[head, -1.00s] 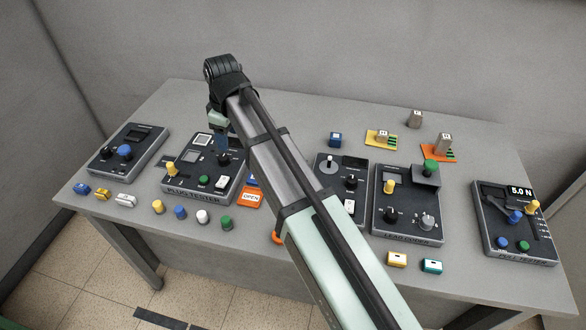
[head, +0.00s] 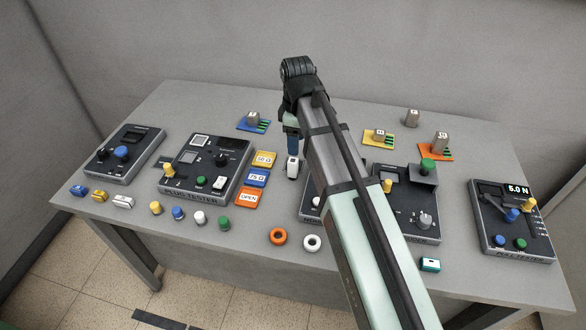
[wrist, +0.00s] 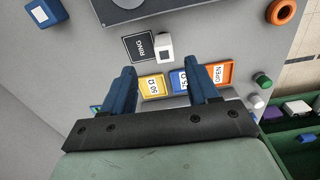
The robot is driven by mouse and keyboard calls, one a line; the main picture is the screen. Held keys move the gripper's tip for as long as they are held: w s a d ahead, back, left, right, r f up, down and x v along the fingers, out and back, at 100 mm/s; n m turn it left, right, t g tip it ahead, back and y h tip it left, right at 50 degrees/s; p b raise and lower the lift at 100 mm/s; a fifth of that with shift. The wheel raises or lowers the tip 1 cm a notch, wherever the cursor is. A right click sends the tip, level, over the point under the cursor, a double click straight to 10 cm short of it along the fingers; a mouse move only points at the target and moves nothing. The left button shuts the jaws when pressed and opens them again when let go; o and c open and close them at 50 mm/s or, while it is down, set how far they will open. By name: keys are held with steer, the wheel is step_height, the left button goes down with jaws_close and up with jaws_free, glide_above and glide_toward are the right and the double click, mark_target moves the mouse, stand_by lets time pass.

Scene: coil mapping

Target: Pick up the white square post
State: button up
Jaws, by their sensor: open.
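The white square post (head: 292,169) stands upright on the table, just right of the coloured cards in the head view. In the wrist view the white post (wrist: 164,46) shows from above, next to a black plate marked RING (wrist: 140,47). My gripper (wrist: 165,74) is open and empty, its two blue fingers spread left and right of the post's line. The post lies a little beyond the fingertips in that view. In the head view one blue finger (head: 293,145) shows above and behind the post; the arm hides the other finger and the RING plate.
Yellow (head: 264,159), blue (head: 257,177) and orange (head: 248,198) cards lie left of the post, beside the plug tester (head: 205,168). An orange ring (head: 278,236) and a white ring (head: 312,242) lie nearer the front. My arm covers part of the devices on the right.

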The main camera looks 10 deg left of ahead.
mark_target(293, 160)
steer(key=shift+f, duration=1.95)
steer(key=shift+s+a+f, duration=0.1)
steer(key=shift+a+f, duration=0.05)
steer(key=shift+f, duration=0.7)
steer(key=shift+s+a+f, duration=0.1)
steer(key=shift+a+f, duration=0.05)
steer(key=shift+f, duration=0.75)
steer(key=shift+s+a+f, duration=0.1)
steer(key=shift+a+f, duration=0.05)
steer(key=shift+f, duration=0.7)
steer(key=shift+c, duration=0.2)
steer(key=c, duration=1.1)
